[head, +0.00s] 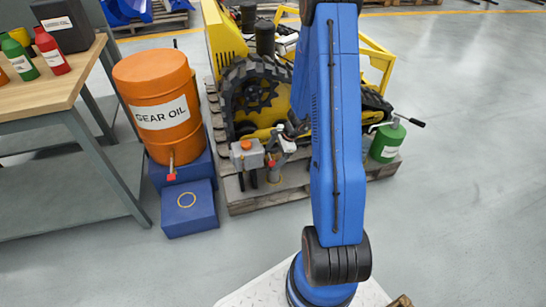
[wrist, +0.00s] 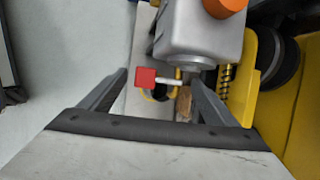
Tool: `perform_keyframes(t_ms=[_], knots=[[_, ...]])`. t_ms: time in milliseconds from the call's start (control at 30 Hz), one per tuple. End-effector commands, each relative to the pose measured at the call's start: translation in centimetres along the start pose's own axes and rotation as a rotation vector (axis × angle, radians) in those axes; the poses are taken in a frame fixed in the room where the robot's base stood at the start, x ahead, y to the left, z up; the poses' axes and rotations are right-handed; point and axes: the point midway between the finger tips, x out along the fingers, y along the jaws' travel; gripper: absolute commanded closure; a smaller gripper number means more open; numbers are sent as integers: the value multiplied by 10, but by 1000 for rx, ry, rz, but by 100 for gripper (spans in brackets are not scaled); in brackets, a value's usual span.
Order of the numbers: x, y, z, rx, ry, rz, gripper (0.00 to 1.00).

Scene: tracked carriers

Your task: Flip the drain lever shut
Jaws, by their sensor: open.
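The drain lever (wrist: 147,77) has a red square grip on a short pale rod, in the wrist view. The rod points left from beneath a grey housing (wrist: 195,35) with an orange cap (wrist: 225,5). In the head view the grey housing (head: 246,154) stands at the carrier's near side, and a small red spot beside it looks like the lever's grip (head: 271,163). My gripper (wrist: 158,80) is open, its two fingers spread either side of the lever in the picture. I cannot tell whether either finger touches it. My gripper (head: 279,151) is small and partly hidden in the head view.
The yellow tracked carrier (head: 258,93) stands on a wooden pallet (head: 240,197). Left are an orange gear oil drum (head: 155,85) with a red-handled tap, a blue box (head: 189,208) and a workbench (head: 50,100). A green can (head: 387,142) stands right.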

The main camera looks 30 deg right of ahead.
Motion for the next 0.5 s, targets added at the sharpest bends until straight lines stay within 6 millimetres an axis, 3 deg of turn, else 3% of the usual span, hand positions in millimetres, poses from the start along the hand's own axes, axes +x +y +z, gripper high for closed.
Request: perform_keyframes(t_ms=[200, 433, 500], knots=[[0, 0, 0, 0, 0, 0, 20], [0, 0, 0, 0, 0, 0, 75], [0, 0, 0, 0, 0, 0, 77]])
